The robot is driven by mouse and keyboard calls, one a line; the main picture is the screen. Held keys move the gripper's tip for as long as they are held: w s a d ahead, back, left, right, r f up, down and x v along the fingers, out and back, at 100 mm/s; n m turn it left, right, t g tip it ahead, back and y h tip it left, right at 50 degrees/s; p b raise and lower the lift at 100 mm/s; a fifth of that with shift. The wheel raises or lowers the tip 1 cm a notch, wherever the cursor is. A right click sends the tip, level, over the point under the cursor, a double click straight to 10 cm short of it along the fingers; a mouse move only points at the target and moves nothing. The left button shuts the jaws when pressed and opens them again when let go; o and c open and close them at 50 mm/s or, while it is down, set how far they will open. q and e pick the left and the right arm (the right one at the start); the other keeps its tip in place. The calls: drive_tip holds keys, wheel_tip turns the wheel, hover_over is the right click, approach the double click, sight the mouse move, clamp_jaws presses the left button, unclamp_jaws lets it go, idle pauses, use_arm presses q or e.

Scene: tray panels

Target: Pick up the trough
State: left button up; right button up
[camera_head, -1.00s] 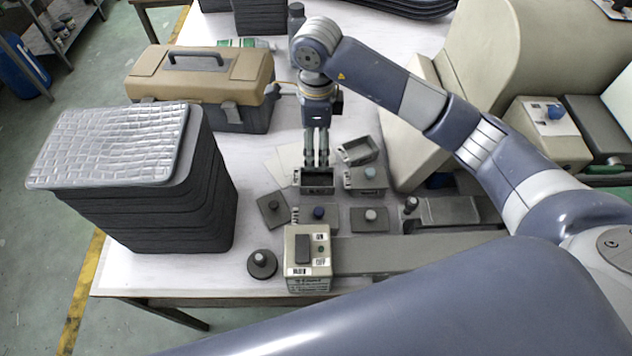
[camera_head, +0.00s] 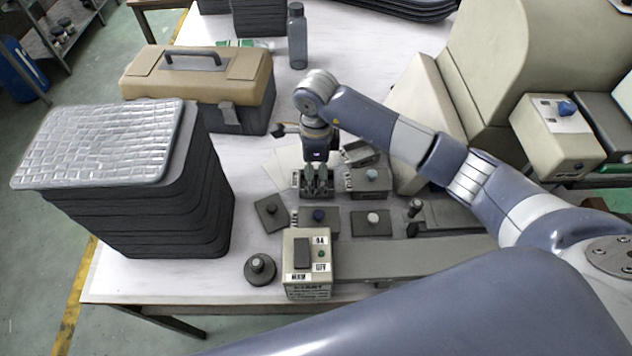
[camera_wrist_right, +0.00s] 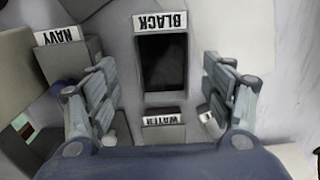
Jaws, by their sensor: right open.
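An open-topped, dark-lined trough (camera_head: 299,186), labelled BLACK, stands on the white table, mostly hidden by my right gripper in the head view. In the right wrist view the trough (camera_wrist_right: 162,62) shows from above, with its label at the top edge. My right gripper (camera_head: 317,188) points down at it. In the wrist view the right gripper (camera_wrist_right: 160,85) is open, with one finger on each side of the trough and gaps between. I cannot tell how deep the fingertips reach. My left gripper is not in view.
A NAVY-labelled box (camera_wrist_right: 72,62) stands close beside one finger. Another open container (camera_head: 358,153) lies behind it. A tray stack (camera_head: 160,215) and toolbox (camera_head: 200,85) are left, a bottle (camera_head: 297,38) behind.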

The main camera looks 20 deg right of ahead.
sight(316, 187)
drive_tip(key=f+p, duration=0.1)
drive_tip(key=f, duration=0.3)
drive_tip(key=shift+w, duration=0.2)
drive_tip(key=c, duration=1.3)
drive_tip(key=shift+c, duration=0.2)
